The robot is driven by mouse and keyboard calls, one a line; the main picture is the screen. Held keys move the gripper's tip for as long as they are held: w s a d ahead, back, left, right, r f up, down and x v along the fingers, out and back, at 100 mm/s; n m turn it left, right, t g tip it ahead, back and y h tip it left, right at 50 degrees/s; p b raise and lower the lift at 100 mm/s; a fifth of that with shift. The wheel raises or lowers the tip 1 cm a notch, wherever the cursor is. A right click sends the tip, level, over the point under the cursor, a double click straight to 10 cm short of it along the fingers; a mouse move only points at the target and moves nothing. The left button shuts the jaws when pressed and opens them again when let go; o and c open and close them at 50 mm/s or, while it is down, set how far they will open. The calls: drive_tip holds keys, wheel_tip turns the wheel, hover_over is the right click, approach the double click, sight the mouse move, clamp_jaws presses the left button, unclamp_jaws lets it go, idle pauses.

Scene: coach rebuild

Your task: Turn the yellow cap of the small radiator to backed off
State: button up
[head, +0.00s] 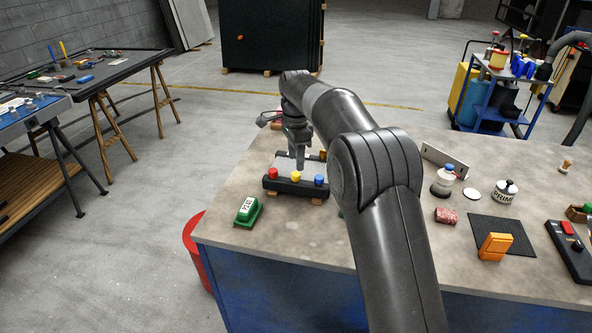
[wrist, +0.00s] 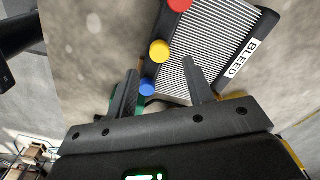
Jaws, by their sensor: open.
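The small radiator (head: 285,187) lies on wooden blocks near the left end of the bench, with red, yellow and blue caps along its near side. The yellow cap (head: 295,175) is the middle one; it also shows in the wrist view (wrist: 160,50). The red cap (head: 272,172) is left of it and the blue cap (head: 318,180) right of it. My gripper (head: 300,165) hangs above the radiator, fingers down. In the wrist view its fingers (wrist: 162,78) are apart, with nothing held between them; the yellow cap appears beyond the tips. The cap's turn position cannot be told.
A green block (head: 248,210) with a white label sits left of the radiator near the bench's front left edge (head: 215,250). Bottles, a red block (head: 445,216) and an orange object (head: 495,246) stand to the right. Bare bench top lies before the radiator.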

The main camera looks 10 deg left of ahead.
sight(296, 173)
wheel_tip(296, 173, down, 5)
idle(0.3)
drive_tip(key=c, duration=1)
